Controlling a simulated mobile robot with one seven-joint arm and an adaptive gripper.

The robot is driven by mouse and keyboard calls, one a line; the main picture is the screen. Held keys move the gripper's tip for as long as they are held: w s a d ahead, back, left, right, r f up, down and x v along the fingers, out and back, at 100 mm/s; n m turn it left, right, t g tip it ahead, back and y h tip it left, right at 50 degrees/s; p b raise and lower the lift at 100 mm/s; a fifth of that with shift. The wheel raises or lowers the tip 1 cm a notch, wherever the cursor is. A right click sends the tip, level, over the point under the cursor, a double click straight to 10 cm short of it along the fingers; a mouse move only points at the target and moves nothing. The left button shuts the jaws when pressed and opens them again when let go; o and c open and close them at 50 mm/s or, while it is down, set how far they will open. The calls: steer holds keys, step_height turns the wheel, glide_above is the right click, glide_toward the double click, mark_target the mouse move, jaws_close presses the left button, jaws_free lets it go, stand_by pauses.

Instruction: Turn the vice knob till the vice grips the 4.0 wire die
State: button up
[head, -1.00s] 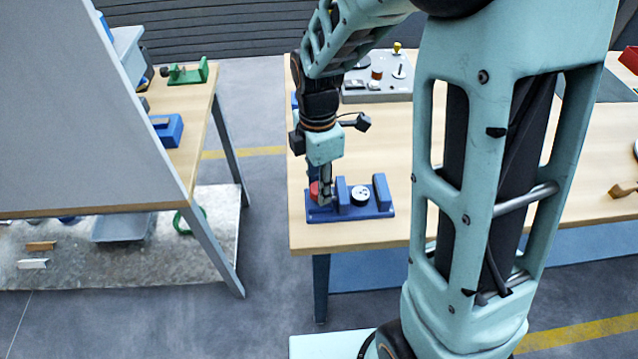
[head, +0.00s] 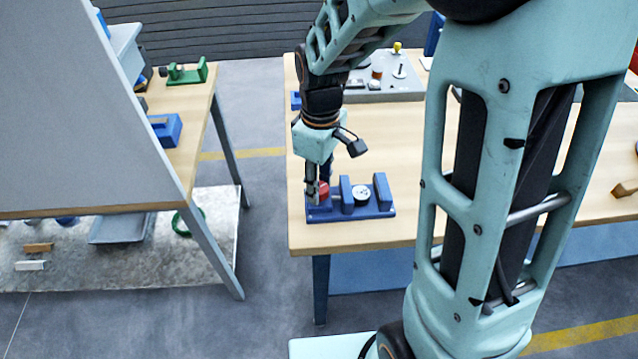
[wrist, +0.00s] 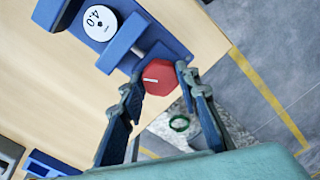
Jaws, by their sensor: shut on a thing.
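The blue vice (head: 352,211) sits at the front left corner of the wooden table. Its red knob (head: 323,190) is at the vice's left end and shows a white mark in the wrist view (wrist: 158,77). The white round die marked 4.0 (wrist: 100,22) lies between the two blue jaws; it also shows in the head view (head: 361,194). Whether both jaws touch it is hard to tell. My gripper (wrist: 158,80) is shut on the red knob, one finger on each side. In the head view my gripper (head: 318,190) partly covers the knob.
A grey board with small parts (head: 385,78) stands farther back on the table (head: 300,240). A left bench (head: 190,150) holds a blue block and a green vice-like fixture (head: 187,72). Bare table lies behind the vice. The table's left edge is close to the knob.

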steer(key=m, duration=0.4)
steer(key=shift+m, duration=0.3)
steer(key=m, duration=0.4)
steer(key=shift+m+b, duration=0.3)
steer(key=shift+b, duration=0.1)
steer(key=m, duration=0.4)
steer(key=shift+t, duration=0.3)
steer(key=shift+m, duration=1.9)
steer(key=o, duration=1.2)
steer(key=shift+c, duration=0.2)
steer(key=shift+r, duration=0.1)
